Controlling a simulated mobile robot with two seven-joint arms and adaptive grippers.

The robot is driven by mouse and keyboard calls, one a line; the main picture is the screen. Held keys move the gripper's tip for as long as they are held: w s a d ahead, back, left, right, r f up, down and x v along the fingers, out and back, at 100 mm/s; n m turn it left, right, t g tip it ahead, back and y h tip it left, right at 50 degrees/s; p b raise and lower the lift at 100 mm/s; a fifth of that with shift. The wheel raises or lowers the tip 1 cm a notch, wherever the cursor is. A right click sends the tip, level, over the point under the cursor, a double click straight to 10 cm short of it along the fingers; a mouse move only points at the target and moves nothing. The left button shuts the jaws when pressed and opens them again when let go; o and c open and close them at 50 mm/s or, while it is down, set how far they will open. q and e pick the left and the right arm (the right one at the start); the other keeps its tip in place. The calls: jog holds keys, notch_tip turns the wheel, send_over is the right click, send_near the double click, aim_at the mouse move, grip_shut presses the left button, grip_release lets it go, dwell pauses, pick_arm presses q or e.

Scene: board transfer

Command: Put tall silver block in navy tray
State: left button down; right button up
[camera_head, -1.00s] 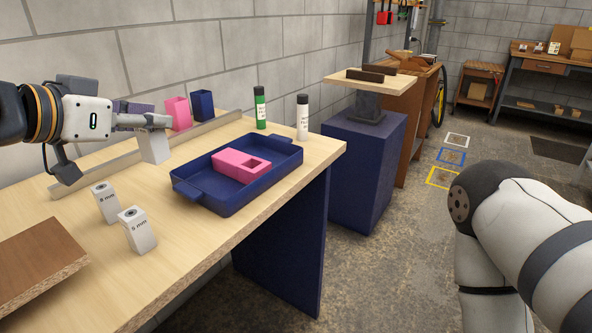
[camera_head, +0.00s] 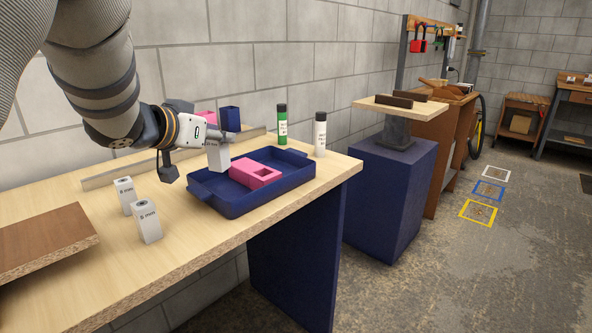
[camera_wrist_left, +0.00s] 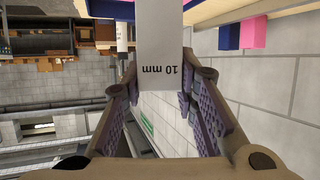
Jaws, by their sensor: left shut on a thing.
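My left gripper (camera_head: 212,138) is shut on the tall silver block (camera_head: 217,156) and holds it upright by its upper part. In the left wrist view the block (camera_wrist_left: 159,45) shows "10 mm" and sits between the two fingers. The navy tray (camera_head: 231,208) lies on the workbench. The block appears at the tray's back left side, its lower end in front of the tray's far rim in the picture; its exact height above the tray I cannot tell. My right gripper is not in view.
Two shorter silver blocks (camera_head: 125,195) (camera_head: 147,222) stand left of the tray. A brown board (camera_head: 42,245) lies at the front left. A green bottle (camera_head: 281,125) and a white bottle (camera_head: 320,134) stand behind the tray.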

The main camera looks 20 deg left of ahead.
pick_arm(q)
jog(key=w+f, duration=0.1)
jog(key=f, duration=0.1)
jog(key=w+a+f+b, duration=0.1)
jog(key=f, duration=0.2)
jog(key=w+f+b, duration=0.1)
jog(key=f, duration=0.2)
jog(key=shift+w+a+f, duration=0.15)
jog(key=shift+w+a, duration=0.1)
jog(key=shift+w, duration=0.1)
jog(key=shift+r, duration=0.2)
jog(key=shift+f, duration=0.1)
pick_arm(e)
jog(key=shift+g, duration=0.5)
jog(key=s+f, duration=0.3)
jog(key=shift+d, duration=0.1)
pick_arm(q)
jog(key=c, duration=1.3)
grip_release()
jog(key=shift+f, duration=0.1)
